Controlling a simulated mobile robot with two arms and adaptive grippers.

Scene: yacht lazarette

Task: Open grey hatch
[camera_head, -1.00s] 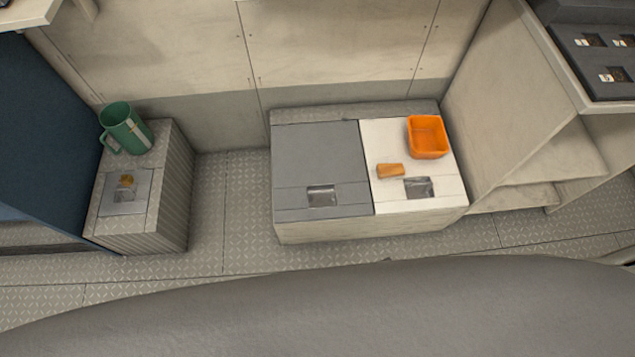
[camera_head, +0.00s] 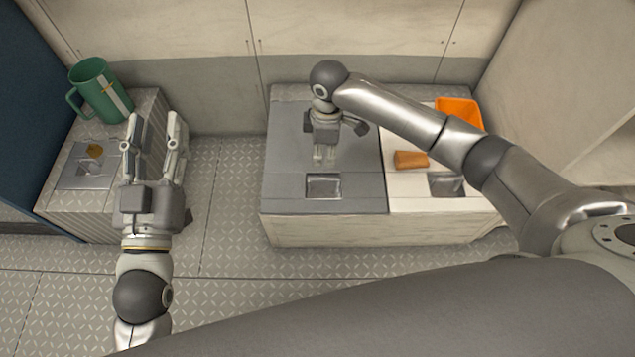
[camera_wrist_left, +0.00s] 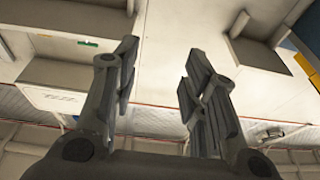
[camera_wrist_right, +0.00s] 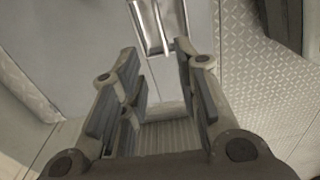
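The grey hatch (camera_head: 285,165) is a flat shut lid on the left half of a low bench, with a recessed metal latch (camera_head: 323,186) near its front edge. My right gripper (camera_head: 325,158) is over the hatch, just behind the latch, with its fingers pointing down. In the right wrist view its fingers (camera_wrist_right: 156,55) are apart and empty, and the latch (camera_wrist_right: 160,25) shows beyond the tips. My left gripper (camera_head: 155,125) is raised at the left, in front of the small box in the head view. Its fingers (camera_wrist_left: 158,55) are apart and empty.
A white lid (camera_head: 415,190) beside the hatch bears an orange container (camera_head: 460,112) and an orange-brown block (camera_head: 411,160); my right arm passes over this side. A green mug (camera_head: 97,88) stands on the small box (camera_head: 60,210) at left. Patterned floor (camera_head: 225,215) between is clear.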

